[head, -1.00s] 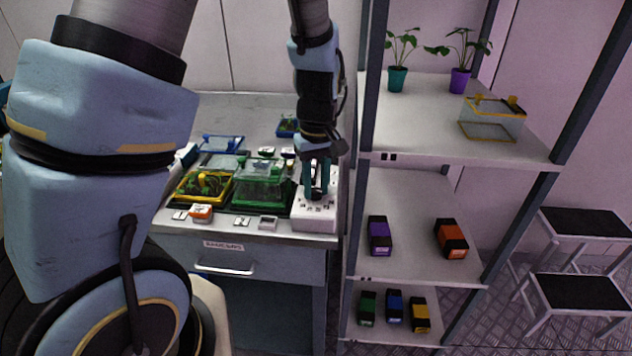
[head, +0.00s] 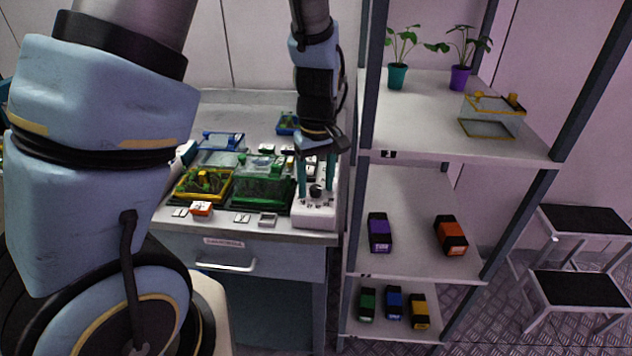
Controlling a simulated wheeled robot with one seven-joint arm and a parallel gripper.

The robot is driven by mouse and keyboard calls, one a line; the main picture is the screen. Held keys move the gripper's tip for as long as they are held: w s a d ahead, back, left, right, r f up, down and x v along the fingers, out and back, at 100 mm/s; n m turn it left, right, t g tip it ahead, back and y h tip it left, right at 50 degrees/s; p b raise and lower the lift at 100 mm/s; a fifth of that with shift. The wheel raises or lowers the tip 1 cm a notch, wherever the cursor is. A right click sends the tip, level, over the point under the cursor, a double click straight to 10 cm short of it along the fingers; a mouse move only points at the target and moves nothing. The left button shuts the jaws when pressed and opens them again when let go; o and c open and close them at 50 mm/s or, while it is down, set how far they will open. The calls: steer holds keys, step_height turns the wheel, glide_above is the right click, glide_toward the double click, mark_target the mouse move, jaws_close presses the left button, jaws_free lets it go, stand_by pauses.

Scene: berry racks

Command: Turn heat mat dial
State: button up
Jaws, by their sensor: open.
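The heat mat dial is a dark round knob (head: 316,190) on top of a white control box (head: 315,214) at the right front corner of the bench. My gripper (head: 316,190) points down over the box. Its teal fingers are spread, one on each side of the knob, with gaps visible between them and it. I cannot tell whether the fingertips touch the box. Small markings around the knob are too small to read.
A green tray (head: 262,208) and a yellow-rimmed tray (head: 181,199) with plants sit left of the box. Small labelled blocks line the bench front. A shelf rack (head: 358,180) with plants and small coloured boxes stands close on the right.

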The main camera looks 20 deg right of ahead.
mark_target(317, 187)
step_height(317, 187, up, 11)
steer(key=b, duration=0.1)
steer(key=shift+d+b, duration=0.15)
steer(key=shift+b, duration=0.25)
steer(key=shift+f, duration=0.1)
stand_by(0.3)
steer(key=a+f+m, duration=0.1)
steer(key=a+f, duration=0.1)
steer(key=a, duration=1)
steer(key=a+f+m+t, duration=0.1)
steer(key=a+f, duration=0.1)
steer(key=a, duration=1.1)
steer(key=shift+t, duration=0.3)
steer(key=shift+w, duration=0.1)
